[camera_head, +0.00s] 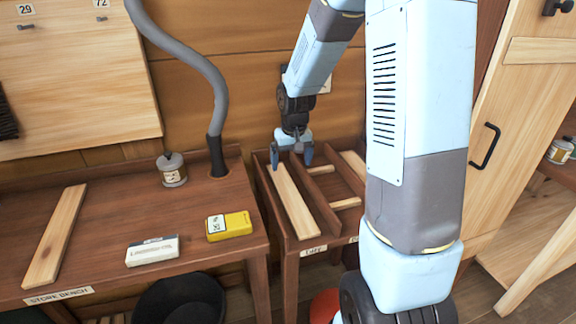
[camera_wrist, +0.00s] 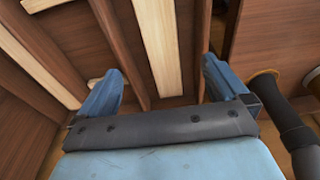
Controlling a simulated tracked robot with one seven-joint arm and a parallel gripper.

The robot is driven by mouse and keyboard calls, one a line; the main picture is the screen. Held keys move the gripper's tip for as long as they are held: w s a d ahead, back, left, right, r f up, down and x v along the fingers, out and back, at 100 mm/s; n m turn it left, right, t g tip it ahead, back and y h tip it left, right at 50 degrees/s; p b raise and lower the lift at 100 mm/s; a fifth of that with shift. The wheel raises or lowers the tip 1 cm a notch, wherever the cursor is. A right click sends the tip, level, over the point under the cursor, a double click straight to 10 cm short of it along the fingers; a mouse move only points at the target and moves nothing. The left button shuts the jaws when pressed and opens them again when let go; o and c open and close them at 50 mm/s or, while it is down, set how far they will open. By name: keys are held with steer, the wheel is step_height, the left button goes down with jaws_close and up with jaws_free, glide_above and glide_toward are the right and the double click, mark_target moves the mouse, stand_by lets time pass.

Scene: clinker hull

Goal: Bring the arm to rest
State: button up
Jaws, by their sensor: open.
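My gripper (camera_head: 291,158) hangs from my arm over the dark wooden rack on the right, pointing down. In the head view its two blue fingers are spread apart with nothing between them. The wrist view also shows the gripper (camera_wrist: 160,88) open and empty, above the rack's dividers. A long pale plank (camera_head: 295,200) lies in the rack's left compartment, just below the gripper. Whether the left finger touches the plank cannot be told.
The workbench (camera_head: 110,225) at left carries a pale plank (camera_head: 55,235), a lidded tin (camera_head: 172,170), a white box (camera_head: 152,251) and a yellow box (camera_head: 229,226). A grey hose (camera_head: 205,70) rises behind. A black tub (camera_head: 180,300) is below. A cabinet door (camera_head: 505,130) stands right.

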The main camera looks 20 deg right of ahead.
steer(key=s+r+t, duration=0.2)
steer(key=s+r, duration=1.6)
steer(key=shift+s+a+r+t, duration=0.2)
steer(key=shift+s+r+t, duration=0.1)
steer(key=shift+r+t, duration=0.1)
steer(key=shift+t, duration=0.5)
steer(key=s, duration=0.2)
steer(key=s+r, duration=0.1)
steer(key=s, duration=0.2)
steer(key=s+r, duration=0.1)
steer(key=s, duration=0.1)
steer(key=shift+s, duration=0.3)
